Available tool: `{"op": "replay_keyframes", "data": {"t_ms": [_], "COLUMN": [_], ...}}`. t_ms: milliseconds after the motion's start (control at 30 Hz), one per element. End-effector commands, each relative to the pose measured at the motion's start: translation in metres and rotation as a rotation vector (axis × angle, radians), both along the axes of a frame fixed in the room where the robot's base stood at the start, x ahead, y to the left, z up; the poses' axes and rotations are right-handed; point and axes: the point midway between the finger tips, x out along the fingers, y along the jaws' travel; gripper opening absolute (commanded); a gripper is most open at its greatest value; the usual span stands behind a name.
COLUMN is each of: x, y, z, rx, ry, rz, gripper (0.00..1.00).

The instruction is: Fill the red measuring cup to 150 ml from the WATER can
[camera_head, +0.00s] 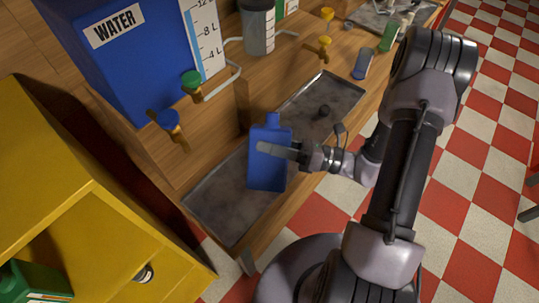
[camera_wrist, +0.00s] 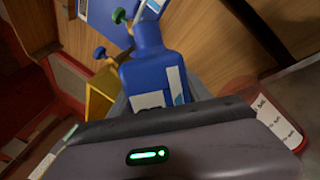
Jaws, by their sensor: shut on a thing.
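A large blue tank labelled WATER (camera_head: 125,60) stands at the upper left of the head view, with a litre scale on its side. A blue-handled tap (camera_head: 170,121) and a green-handled tap (camera_head: 191,80) project below it. My gripper (camera_head: 278,152) is shut on a blue bottle (camera_head: 268,178), held roughly upright over a metal tray (camera_head: 222,208). The bottle also shows in the wrist view (camera_wrist: 146,72), with a pale label whose text I cannot read. A red cup with a white marked scale (camera_wrist: 268,112) is at the right of the wrist view; its contents are unclear.
A yellow cabinet (camera_head: 85,215) with a green container (camera_head: 38,282) inside stands at lower left. A clear graduated vessel (camera_head: 259,28) and yellow taps (camera_head: 320,48) are farther along the wooden bench.

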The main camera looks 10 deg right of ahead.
Motion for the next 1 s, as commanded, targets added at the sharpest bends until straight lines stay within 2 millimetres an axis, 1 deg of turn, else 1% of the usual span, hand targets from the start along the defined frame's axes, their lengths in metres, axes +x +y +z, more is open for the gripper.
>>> {"op": "replay_keyframes", "data": {"t_ms": [100, 433, 567, 700, 767, 867, 1000], "x": [0.005, 0.008, 0.019, 0.033, 0.037, 0.04, 0.041], "y": [-0.002, -0.003, -0.008, -0.013, -0.015, -0.016, -0.016], "z": [0.01, 0.015, 0.03, 0.048, 0.054, 0.061, 0.062], "rx": [-0.046, -0.066, -0.132, -0.209, -0.235, -0.255, -0.257], "ry": [-0.112, -0.162, -0.322, -0.518, -0.581, -0.632, -0.637], "rz": [0.0, 0.0, 0.0, 0.0, -0.001, 0.0, -0.001], "gripper": [0.0, 0.0, 0.0, 0.0, 0.0, 0.0, 0.0]}}
